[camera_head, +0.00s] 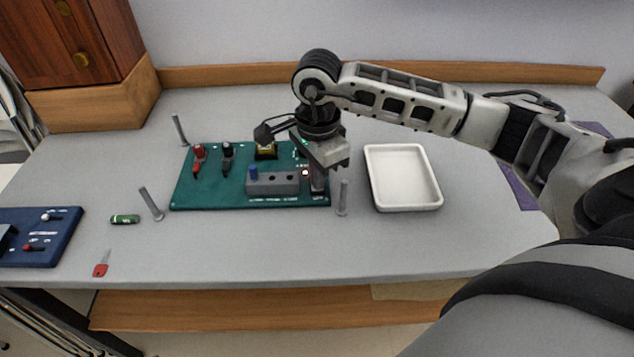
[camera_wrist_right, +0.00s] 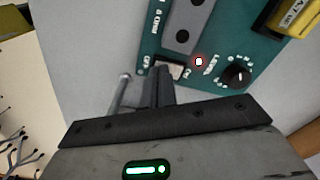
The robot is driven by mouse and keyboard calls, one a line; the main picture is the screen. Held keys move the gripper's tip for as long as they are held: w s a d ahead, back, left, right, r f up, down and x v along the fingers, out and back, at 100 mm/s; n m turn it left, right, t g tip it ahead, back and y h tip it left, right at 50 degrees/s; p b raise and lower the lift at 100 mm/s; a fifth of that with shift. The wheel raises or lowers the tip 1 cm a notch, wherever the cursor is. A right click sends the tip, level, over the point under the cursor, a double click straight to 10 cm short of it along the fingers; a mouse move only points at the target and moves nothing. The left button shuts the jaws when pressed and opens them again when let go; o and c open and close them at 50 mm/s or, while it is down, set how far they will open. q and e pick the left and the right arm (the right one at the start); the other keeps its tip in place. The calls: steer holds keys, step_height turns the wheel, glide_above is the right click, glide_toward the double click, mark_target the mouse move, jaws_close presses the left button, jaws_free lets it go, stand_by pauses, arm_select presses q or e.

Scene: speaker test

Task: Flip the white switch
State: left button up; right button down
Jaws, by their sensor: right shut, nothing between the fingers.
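The green board (camera_head: 240,202) lies on the grey table with its parts on top. My right gripper (camera_head: 318,187) points down at the board's right front corner, shut and empty. In the right wrist view its fingertips (camera_wrist_right: 161,84) are at a white rocker switch (camera_wrist_right: 172,67) with lettering beside it. The fingers partly cover this switch, and I cannot tell whether they touch it. A small red light (camera_wrist_right: 199,62) glows beside it. A white-tipped toggle (camera_head: 47,217) also shows on the blue panel (camera_head: 32,253) at the far left. My left gripper is not in view.
A grey socket block (camera_head: 284,187), red and black plugs (camera_head: 199,152), and a yellow part (camera_head: 266,151) stand on the board. Metal posts (camera_head: 343,198) rise near its corners. A white tray (camera_head: 405,208) is at the right. A green battery (camera_head: 125,219) and red key-like piece (camera_head: 101,269) lie left.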

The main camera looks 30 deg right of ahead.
steer(key=shift+f, duration=0.3)
steer(key=shift+r, duration=0.1)
steer(key=shift+r+p, duration=2)
steer(key=shift+r, duration=1.45)
